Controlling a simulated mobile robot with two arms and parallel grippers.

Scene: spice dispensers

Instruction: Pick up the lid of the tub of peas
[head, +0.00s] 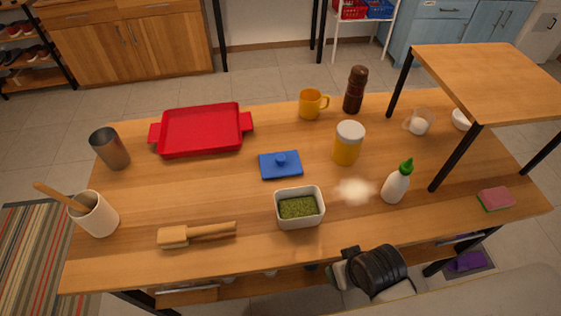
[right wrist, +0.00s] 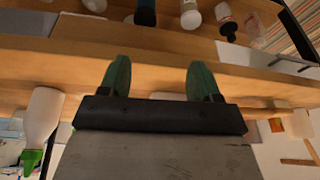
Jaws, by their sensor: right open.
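The tub of peas (head: 312,222) is a small white rectangular container filled with green contents. It stands uncovered near the middle of the table's front part. A blue rectangular lid (head: 281,165) with a round knob lies flat on the table, just behind the tub and apart from it. My right gripper shows in the right wrist view (right wrist: 158,78), with two green fingers spread apart and nothing between them. In the head view my dark right wrist is at the table's front edge, right of the tub and well short of the lid. My left gripper is not in view.
A yellow jar (head: 347,151) stands right of the lid, with a white powder patch (head: 354,191) and a green-capped bottle (head: 396,185) nearby. A wooden brush (head: 197,235) lies left of the tub. A red tray (head: 201,131) sits behind. A raised shelf (head: 490,78) overhangs the right side.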

